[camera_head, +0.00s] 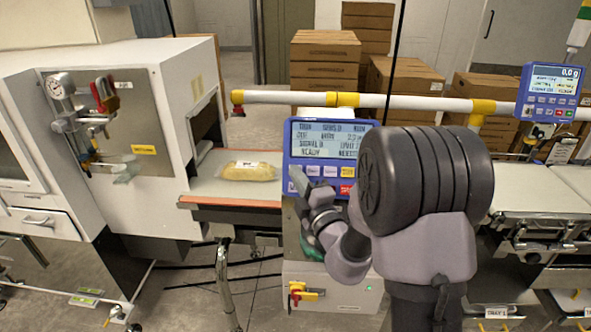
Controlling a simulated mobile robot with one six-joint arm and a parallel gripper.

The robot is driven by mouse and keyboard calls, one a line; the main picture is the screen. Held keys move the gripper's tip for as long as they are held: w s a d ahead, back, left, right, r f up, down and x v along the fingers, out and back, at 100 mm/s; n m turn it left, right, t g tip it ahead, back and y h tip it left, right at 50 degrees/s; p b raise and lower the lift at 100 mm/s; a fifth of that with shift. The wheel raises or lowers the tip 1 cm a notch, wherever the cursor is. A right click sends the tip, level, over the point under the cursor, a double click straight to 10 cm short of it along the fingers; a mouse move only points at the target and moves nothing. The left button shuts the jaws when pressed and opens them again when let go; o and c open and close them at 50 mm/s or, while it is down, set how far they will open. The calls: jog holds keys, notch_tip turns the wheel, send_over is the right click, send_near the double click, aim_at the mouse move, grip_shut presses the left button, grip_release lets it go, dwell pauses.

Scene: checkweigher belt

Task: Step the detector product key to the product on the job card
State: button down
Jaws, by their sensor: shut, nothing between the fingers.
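The detector panel (294,138) is a blue unit with a lit text screen (330,139), too small to read surely. Below the screen is a row of keys: pale keys (330,171), a yellow key (347,172) and a red key (346,189). I cannot read which is the product key. My gripper (297,180) is shut and empty at the panel's lower left, by the leftmost keys. I cannot tell whether it touches one. My arm hides the panel's right side. I cannot make out a job card.
A wrapped yellow product (249,171) lies on the belt (208,188) left of the panel. A white-and-yellow rail (280,97) runs behind the panel. A second blue display (550,92) stands at right. A red-and-yellow switch (303,293) is on the cabinet below.

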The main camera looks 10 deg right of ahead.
jog(key=s, duration=0.1)
jog(key=s+a+r+p, duration=0.1)
jog(key=s+r, duration=0.1)
jog(key=s, duration=0.1)
jog(key=shift+s+a+r+p, duration=0.1)
jog(key=shift+a+r+p, duration=0.1)
jog(key=shift+p, duration=0.2)
